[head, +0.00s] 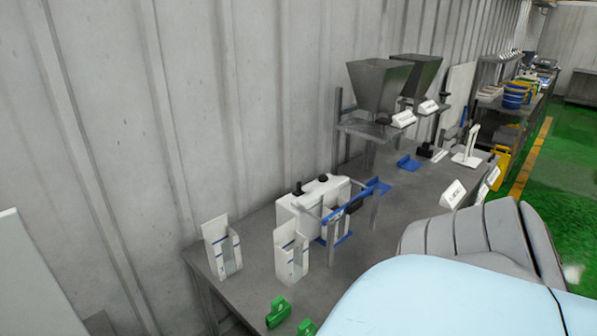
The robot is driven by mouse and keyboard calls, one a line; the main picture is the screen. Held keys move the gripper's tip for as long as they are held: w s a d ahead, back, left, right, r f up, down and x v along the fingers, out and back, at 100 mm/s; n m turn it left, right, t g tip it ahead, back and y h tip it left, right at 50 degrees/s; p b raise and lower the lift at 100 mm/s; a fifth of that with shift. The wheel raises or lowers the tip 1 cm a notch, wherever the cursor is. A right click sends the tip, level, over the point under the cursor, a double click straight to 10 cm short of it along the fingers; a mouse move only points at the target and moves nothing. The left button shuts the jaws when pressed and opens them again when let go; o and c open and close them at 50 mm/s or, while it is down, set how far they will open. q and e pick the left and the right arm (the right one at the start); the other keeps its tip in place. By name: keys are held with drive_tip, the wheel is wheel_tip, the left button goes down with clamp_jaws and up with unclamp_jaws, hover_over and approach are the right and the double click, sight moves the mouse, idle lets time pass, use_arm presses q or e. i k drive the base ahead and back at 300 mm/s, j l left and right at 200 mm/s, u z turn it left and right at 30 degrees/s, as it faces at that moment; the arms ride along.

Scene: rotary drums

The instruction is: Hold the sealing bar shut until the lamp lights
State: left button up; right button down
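A white box-shaped machine (298,214), which looks like the sealer, stands on the steel table beside the corrugated wall. Two small black knobs show on its top. A grey metal frame with a blue bar (332,215) sits at its right front, with a black grip (354,204) on it. I cannot tell whether the bar is open or shut. I cannot make out a lit lamp. Neither of my grippers is in view.
Steel hoppers (378,82) stand farther back. A blue bracket (409,163) and white label stands lie on the steel table (412,190). A large pale-blue and grey shape covers the lower right.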

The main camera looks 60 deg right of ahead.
sight(352, 206)
drive_tip(key=z, duration=2.35)
drive_tip(key=l+u, duration=0.1)
drive_tip(key=u, duration=0.95)
drive_tip(key=l+u, duration=0.9)
drive_tip(key=l, duration=0.15)
drive_tip(key=k+l, duration=0.1)
drive_tip(key=l, duration=0.3)
drive_tip(key=k+l+u, duration=0.15)
drive_tip(key=l, duration=0.25)
drive_tip(key=k+l, duration=0.1)
drive_tip(key=l, duration=0.25)
drive_tip(key=k+l+u, duration=0.1)
drive_tip(key=l, duration=0.3)
